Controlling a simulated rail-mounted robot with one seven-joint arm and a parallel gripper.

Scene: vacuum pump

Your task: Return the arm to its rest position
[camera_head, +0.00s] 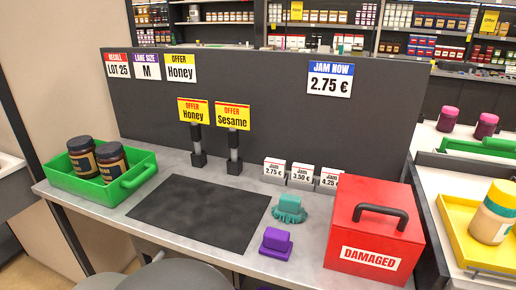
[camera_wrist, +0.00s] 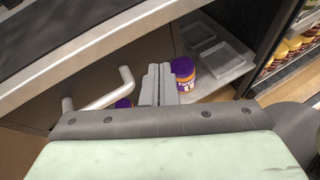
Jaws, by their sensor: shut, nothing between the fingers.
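My gripper (camera_wrist: 158,84) shows in the wrist view, its two grey fingers together with nothing between them. It is in front of a dark cabinet side and a light shelf, below a table edge. It touches nothing that I can make out. In the head view the fingers are not visible; rounded grey parts at the bottom edge look like my arm. The dark mat (camera_head: 200,215) on the table is empty.
A green crate (camera_head: 140,176) with two dark jars stands left. A red DAMAGED box (camera_head: 375,235) stands right, beside a purple block (camera_head: 276,243) and a teal brush (camera_head: 289,209). The wrist view shows a white handle (camera_wrist: 100,97) and a purple-lidded jar (camera_wrist: 185,76) near the fingers.

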